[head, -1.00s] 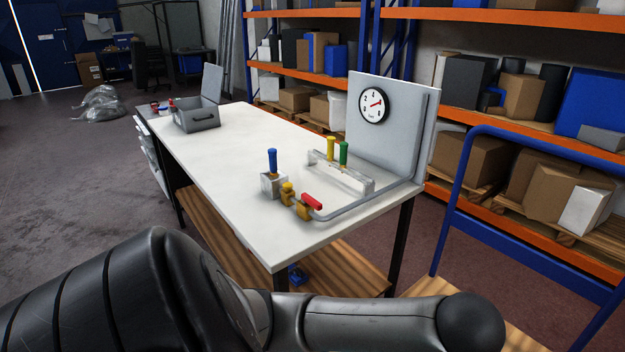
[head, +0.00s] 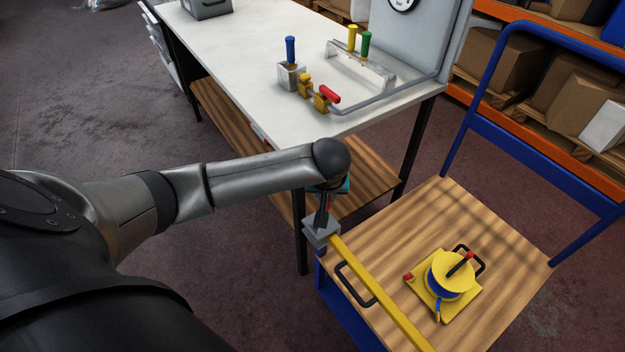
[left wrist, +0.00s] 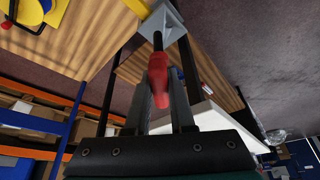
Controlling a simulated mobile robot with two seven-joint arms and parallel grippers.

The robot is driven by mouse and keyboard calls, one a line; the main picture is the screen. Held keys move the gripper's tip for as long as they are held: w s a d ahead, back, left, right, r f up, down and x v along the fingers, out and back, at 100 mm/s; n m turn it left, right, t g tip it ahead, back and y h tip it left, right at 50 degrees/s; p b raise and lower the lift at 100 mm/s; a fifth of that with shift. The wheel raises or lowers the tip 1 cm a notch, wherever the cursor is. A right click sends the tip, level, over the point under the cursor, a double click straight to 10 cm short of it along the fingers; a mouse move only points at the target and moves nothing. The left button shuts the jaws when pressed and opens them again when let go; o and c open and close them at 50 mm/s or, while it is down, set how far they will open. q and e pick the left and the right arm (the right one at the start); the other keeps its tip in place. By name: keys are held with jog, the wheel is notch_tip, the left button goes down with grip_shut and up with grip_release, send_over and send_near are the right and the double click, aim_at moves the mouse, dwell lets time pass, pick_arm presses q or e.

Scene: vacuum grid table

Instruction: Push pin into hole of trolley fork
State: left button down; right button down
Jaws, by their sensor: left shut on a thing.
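The trolley fork (head: 320,232) is a grey block at the end of a yellow drawbar (head: 380,290). It also shows at the top of the left wrist view (left wrist: 165,20). The pin (left wrist: 158,78) has a red handle and a dark shaft that reaches toward the fork. My left gripper (left wrist: 159,85) is shut on the red handle. In the head view the gripper (head: 326,197) is just above the fork, partly hidden under my wrist. I cannot tell how deep the shaft sits in the hole. My right gripper is not in view.
The trolley's wooden deck (head: 500,230) carries a yellow cable reel (head: 453,275) and has a blue push bar (head: 575,125). The white table (head: 240,60) with tools and a pipe fixture stands behind. Floor at left is free.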

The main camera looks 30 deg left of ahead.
pick_arm(q)
jog(key=shift+w+a+f+n+y, duration=0.1)
jog(key=shift+w+a+f+n, duration=0.15)
jog(key=shift+a, duration=0.3)
jog(key=shift+w+a+f+n+y, duration=0.1)
jog(key=shift+w+a+f+n, duration=0.1)
jog(key=shift+a+n, duration=0.3)
jog(key=shift+w+a+f+n+y, duration=0.15)
jog(key=shift+w+a, duration=0.1)
jog(key=shift+a, duration=0.4)
jog(key=shift+s+f+b, duration=0.1)
jog(key=shift+f+b, duration=0.45)
jog(key=shift+f, duration=1.85)
jog(key=shift+p, duration=0.35)
jog(key=shift+d+f+p, duration=0.1)
jog(key=shift+f+p, duration=0.3)
jog(key=shift+f, duration=0.05)
notch_tip(320, 180, down, 6)
jog(key=b, duration=0.3)
jog(key=shift+b, duration=0.4)
dwell(1.5)
jog(key=c, duration=0.7)
grip_release()
jog(key=shift+f, duration=0.1)
